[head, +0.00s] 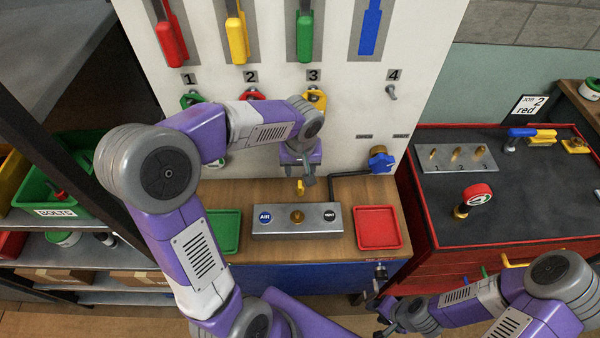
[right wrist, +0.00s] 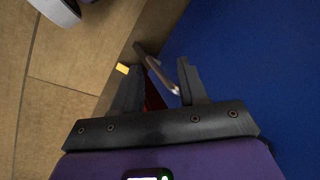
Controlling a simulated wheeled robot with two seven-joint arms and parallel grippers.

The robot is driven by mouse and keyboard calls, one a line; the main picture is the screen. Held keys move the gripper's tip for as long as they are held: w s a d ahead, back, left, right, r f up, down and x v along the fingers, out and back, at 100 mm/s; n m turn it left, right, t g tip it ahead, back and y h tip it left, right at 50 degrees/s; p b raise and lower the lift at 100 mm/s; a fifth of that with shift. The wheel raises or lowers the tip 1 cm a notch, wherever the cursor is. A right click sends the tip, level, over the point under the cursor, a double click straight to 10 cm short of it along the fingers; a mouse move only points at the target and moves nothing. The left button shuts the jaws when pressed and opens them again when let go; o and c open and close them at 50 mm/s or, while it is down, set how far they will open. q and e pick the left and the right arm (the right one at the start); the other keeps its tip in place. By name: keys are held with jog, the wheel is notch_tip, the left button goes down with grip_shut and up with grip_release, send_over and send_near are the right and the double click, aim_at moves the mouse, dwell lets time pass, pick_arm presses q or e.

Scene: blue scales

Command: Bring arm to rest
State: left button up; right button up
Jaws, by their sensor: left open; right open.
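My left arm reaches in from the left and bends over the workbench. Its gripper (head: 301,178) points down in front of the white panel (head: 340,120), above the grey metal block (head: 330,222). A small yellow piece (head: 299,187) shows at its fingertips; I cannot tell whether they touch. My right gripper (head: 374,298) is low at the bench's front right corner, beside the blue front (head: 300,277). In the right wrist view its fingers (right wrist: 158,75) are apart, with a thin metallic piece (right wrist: 162,76) seen between them and a blue surface (right wrist: 240,65) to the right.
A green tray (head: 226,232) and a red tray (head: 378,228) flank the block. A blue valve knob (head: 380,160) is on the panel's right. Shelves with a green bin (head: 50,195) stand at left.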

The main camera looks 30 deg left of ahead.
pick_arm(q)
jog(key=shift+s+r, duration=0.1)
jog(key=shift+r, duration=0.45)
